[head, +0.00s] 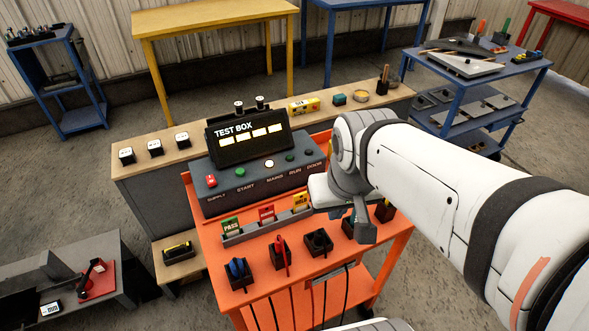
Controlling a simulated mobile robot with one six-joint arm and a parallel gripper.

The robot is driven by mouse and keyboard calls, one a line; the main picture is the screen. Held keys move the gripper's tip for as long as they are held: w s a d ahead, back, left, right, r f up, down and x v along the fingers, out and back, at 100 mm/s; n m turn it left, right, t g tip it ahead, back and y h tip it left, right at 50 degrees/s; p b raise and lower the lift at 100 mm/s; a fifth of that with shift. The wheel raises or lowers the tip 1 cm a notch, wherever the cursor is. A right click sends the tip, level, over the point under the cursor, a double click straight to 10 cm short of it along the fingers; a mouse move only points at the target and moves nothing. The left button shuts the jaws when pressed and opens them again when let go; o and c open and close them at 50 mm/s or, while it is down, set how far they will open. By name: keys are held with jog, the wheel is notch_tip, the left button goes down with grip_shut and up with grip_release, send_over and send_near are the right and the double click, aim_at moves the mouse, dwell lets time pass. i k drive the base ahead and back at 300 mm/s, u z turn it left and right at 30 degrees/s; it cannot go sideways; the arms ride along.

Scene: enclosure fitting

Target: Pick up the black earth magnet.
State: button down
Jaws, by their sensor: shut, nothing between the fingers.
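On the orange cart (258,296), a row of dark holders stands along the front. One holds a black piece (319,239), which may be the black earth magnet; it is too small to be sure. To its left are holders with a blue piece (237,267) and a red piece (281,250). My gripper (364,234) is shut and empty above the right part of the row, to the right of the black piece. My gripper and arm partly hide the holders on the right, so their contents are unclear.
The test box (247,140) and its button panel (215,199) stand behind the row. A rack of PASS and other coloured tags (231,228) lies between. A wooden-topped bench (190,160) is behind. Cables hang at the cart's front edge.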

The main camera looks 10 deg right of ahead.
aim_at(317, 242)
jog(key=k, duration=1)
jog(key=z, duration=0.65)
jog(key=i, duration=0.95)
jog(key=u, duration=1.65)
